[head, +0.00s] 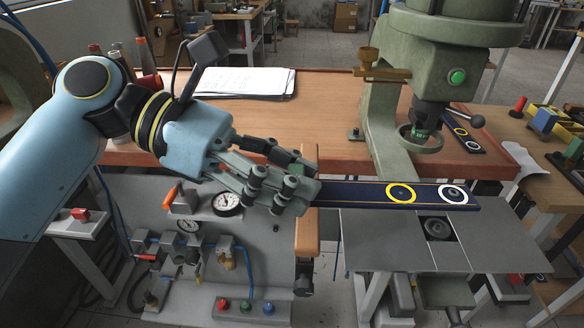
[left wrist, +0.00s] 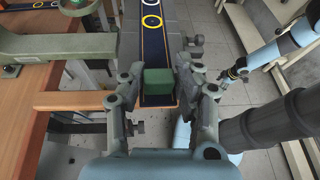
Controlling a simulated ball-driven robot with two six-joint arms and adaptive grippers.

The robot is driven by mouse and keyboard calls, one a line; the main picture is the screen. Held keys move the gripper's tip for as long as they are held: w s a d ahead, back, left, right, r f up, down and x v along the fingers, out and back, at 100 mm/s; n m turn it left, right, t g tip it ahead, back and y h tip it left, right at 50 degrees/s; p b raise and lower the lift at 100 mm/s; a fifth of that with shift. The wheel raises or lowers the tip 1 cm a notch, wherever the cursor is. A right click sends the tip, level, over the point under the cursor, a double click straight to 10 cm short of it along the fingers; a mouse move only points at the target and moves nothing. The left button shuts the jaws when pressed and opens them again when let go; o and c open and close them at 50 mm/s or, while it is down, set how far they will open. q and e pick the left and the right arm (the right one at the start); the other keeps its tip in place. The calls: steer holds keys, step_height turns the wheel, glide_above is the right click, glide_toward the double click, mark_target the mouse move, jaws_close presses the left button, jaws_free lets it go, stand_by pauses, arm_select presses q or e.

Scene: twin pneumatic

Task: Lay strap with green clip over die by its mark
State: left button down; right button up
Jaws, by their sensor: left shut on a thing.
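The dark blue strap (head: 372,194) carries a yellow ring and a white ring near its far end. Its green clip (left wrist: 158,82) shows between my left fingers in the left wrist view. My left gripper (head: 306,188) is shut on the clip end, and the strap sticks out level to the right. The round dark die (head: 438,228) sits in the grey plate, just below the strap's ringed part in the head view. The strap looks raised above the plate; the exact gap is unclear. My right gripper (left wrist: 230,74) is small in the left wrist view, its fingers unclear.
The green press (head: 440,75) stands behind the strap, its ram over the bed. A second ringed strap (head: 467,137) lies on the wooden table to its right. Papers (head: 245,82) lie at the back. A panel with gauges (head: 227,203) is below my left arm.

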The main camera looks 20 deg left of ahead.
arm_select(q)
steer(key=shift+r+p, duration=0.25)
steer(key=shift+p, duration=0.15)
step_height(320, 180, down, 3)
steer(key=shift+f+b, duration=0.2)
steer(key=shift+b, duration=0.1)
steer(key=shift+f, duration=0.7)
arm_select(e)
steer(key=shift+s+a+r, duration=0.2)
steer(key=shift+s+a, duration=0.05)
steer(key=shift+a, duration=0.15)
steer(key=shift+d, duration=0.25)
arm_select(q)
steer(key=shift+r, duration=0.1)
arm_select(e)
steer(key=shift+d+r, duration=0.1)
steer(key=shift+r, duration=0.15)
arm_select(q)
steer(key=shift+p, duration=0.65)
arm_select(e)
steer(key=shift+w+r, duration=0.1)
steer(key=shift+r, duration=0.4)
steer(key=shift+a, duration=0.25)
arm_select(q)
steer(key=shift+p, duration=0.35)
arm_select(e)
steer(key=shift+r, duration=0.35)
